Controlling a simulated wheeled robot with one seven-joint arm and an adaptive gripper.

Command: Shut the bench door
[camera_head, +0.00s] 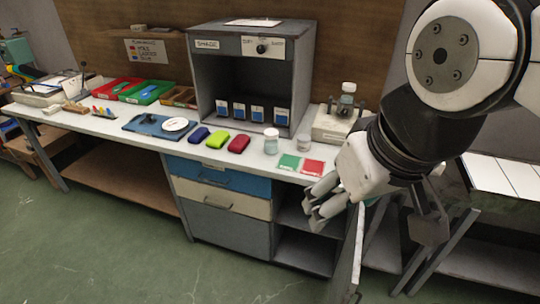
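The bench door (347,262) is a grey panel under the right part of the bench. It stands open, swung out toward me and seen nearly edge-on, with a small handle near its lower end. The open compartment (302,250) to its left has a shelf and looks empty. My gripper (312,207) is just in front of the compartment opening, at the door's upper end and to its left. Its fingertips are apart with nothing seen between them. My gripper and wrist hide the door's top and hinge area; I cannot tell whether they touch the door.
The bench top (255,158) carries a grey shade box (251,70), jars, coloured pouches, green and red cards and a scale (338,122). Closed drawers (221,203) are left of the compartment. A white-topped table (505,177) stands right. The green floor in front is clear.

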